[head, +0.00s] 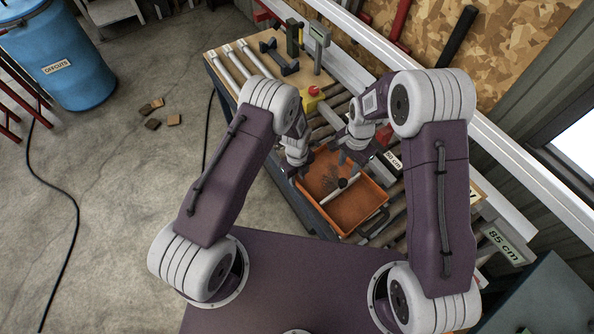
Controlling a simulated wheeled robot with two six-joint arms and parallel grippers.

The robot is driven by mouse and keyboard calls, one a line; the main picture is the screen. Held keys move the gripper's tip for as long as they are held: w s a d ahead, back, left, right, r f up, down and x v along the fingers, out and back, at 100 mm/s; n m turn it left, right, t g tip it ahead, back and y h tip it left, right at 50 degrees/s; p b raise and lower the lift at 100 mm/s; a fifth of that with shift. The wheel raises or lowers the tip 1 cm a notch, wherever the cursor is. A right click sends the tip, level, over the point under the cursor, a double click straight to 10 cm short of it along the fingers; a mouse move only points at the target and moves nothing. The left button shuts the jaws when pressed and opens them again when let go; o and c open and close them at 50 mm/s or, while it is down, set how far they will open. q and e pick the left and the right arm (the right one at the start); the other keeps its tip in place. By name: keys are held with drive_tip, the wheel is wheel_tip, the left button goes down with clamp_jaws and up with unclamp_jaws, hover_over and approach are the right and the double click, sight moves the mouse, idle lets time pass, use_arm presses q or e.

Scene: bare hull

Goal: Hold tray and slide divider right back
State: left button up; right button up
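An orange tray (365,212) lies on the roller bench in the middle of the head view. A pale divider (328,194) crosses the tray at a slant and has a small black knob (342,183). A dark heap of small pieces (329,177) lies on the far side of the divider. My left gripper (292,170) is at the tray's left rim; its fingers are small and dark, and I cannot tell whether they grip the rim. My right gripper (349,163) is over the tray's far part, just beyond the knob. Its fingers look spread, with nothing visible between them.
The tray has a dark handle (374,222) at its near right end. Rollers (395,232) continue to the right. A wooden board (222,62) with pale tubes, a dark tool and a yellow box with a red button (313,97) stands behind. A white rail runs along the wall side.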

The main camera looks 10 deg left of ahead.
sight(343, 181)
use_arm(q)
drive_tip(key=shift+f, duration=2)
clamp_jaws()
idle(0.7)
idle(0.7)
use_arm(e)
drive_tip(key=o, duration=0.3)
drive_tip(key=shift+r, duration=0.15)
drive_tip(key=shift+o, duration=0.2)
wheel_tip(343, 181, down, 10)
drive_tip(key=m, duration=0.3)
drive_tip(key=shift+r, duration=0.2)
